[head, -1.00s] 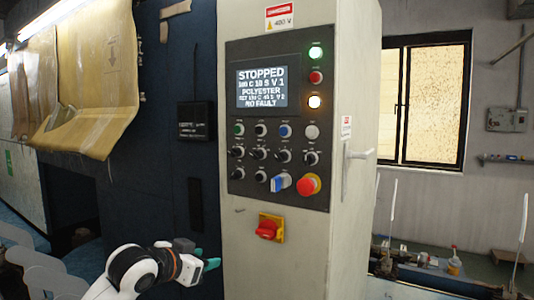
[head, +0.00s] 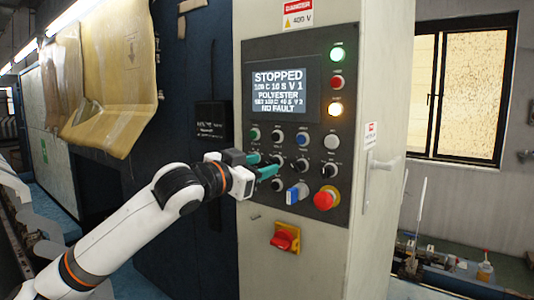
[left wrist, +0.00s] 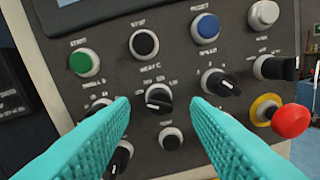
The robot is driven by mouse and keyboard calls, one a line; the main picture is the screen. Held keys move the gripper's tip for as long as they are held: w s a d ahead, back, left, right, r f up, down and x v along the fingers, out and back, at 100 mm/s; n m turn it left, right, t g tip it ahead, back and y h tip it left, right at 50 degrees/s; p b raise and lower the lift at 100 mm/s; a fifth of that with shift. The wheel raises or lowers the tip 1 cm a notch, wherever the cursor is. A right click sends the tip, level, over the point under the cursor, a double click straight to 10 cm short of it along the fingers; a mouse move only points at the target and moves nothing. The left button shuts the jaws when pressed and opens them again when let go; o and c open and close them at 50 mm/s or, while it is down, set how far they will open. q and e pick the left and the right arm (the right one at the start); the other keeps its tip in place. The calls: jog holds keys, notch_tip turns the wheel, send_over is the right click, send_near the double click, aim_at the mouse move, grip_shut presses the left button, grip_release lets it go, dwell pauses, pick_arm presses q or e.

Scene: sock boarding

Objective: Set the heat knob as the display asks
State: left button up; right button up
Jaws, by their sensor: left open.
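The control panel (head: 290,200) stands on a pale cabinet. Its display (head: 280,92) reads STOPPED, POLYESTER and NO FAULT. The small line starting with SET is too blurred to read surely. The black heat knob (head: 279,161) sits in the upper knob row. In the left wrist view the heat knob (left wrist: 158,98) is between my fingers, with its label above and a pale pointer mark; its exact setting is unclear. My left gripper (head: 268,165) is open, its teal fingers pointing at the panel on either side of the knob. I cannot tell whether they touch it. My right gripper is out of view.
Other black knobs (left wrist: 220,82) flank the heat knob closely. Coloured buttons (left wrist: 84,61) line the row above. A red emergency button (head: 326,199), a blue-handled switch (head: 292,194) and a red rotary switch (head: 285,237) are lower down.

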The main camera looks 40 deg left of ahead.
aim_at(272, 163)
pick_arm(q)
jog(key=shift+w+a+r+p, duration=0.1)
jog(key=shift+w+p, duration=0.3)
jog(key=shift+w, duration=0.95)
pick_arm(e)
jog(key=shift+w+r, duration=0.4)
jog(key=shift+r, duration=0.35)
pick_arm(q)
jog(key=shift+c, duration=0.5)
grip_shut()
